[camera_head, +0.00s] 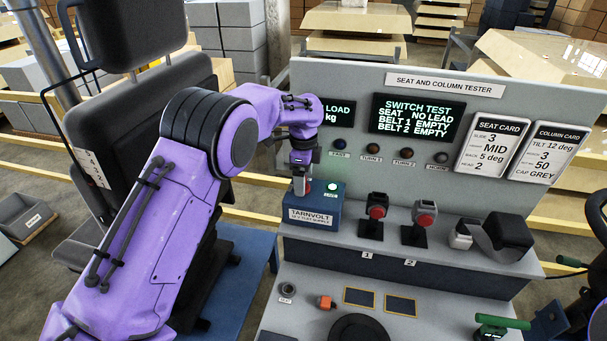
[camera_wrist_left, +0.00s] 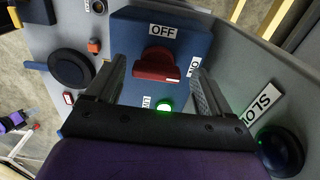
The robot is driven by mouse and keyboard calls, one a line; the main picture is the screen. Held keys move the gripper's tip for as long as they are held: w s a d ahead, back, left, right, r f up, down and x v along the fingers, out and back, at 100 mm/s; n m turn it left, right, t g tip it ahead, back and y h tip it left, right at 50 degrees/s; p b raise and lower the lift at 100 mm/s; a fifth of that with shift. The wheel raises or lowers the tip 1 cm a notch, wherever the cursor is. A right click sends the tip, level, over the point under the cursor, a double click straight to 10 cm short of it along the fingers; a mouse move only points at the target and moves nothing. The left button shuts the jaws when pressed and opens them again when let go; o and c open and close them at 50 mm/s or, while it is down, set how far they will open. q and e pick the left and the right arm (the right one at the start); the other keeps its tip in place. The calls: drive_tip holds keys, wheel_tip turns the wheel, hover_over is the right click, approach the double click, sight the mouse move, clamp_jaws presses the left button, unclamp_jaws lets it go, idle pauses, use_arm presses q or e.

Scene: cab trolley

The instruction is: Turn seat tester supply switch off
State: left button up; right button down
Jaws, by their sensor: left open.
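The seat tester supply is a blue box (camera_head: 312,214) labelled TARNVOLT, on the tester's shelf. Its red rotary switch (camera_wrist_left: 156,66) shows in the left wrist view, with OFF above it and ON to its right. The knob lies crosswise, its white mark at the right end towards ON. A green lamp (camera_wrist_left: 164,108) below it is lit; it also glows in the head view (camera_head: 332,187). My left gripper (camera_head: 303,177) points down over the box. Its open fingers stand either side of the knob; contact cannot be told. My right gripper is not seen.
The grey tester panel (camera_head: 330,75) rises behind the box. Two red-and-grey buckle stands (camera_head: 376,210) (camera_head: 424,215) are to its right, then a black belt reel (camera_head: 509,231). A black seat (camera_head: 150,100) stands left. The lower desk has a green handle (camera_head: 502,321).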

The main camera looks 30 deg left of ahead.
use_arm(q)
drive_tip(key=shift+w+f, duration=0.25)
drive_tip(key=shift+s+r, duration=0.25)
drive_tip(key=shift+s, duration=0.15)
drive_tip(key=shift+s+r, duration=0.15)
drive_tip(key=shift+s, duration=0.1)
drive_tip(key=c, duration=0.5)
drive_tip(key=shift+w, duration=0.1)
drive_tip(key=c, duration=0.5)
drive_tip(key=shift+c, duration=0.2)
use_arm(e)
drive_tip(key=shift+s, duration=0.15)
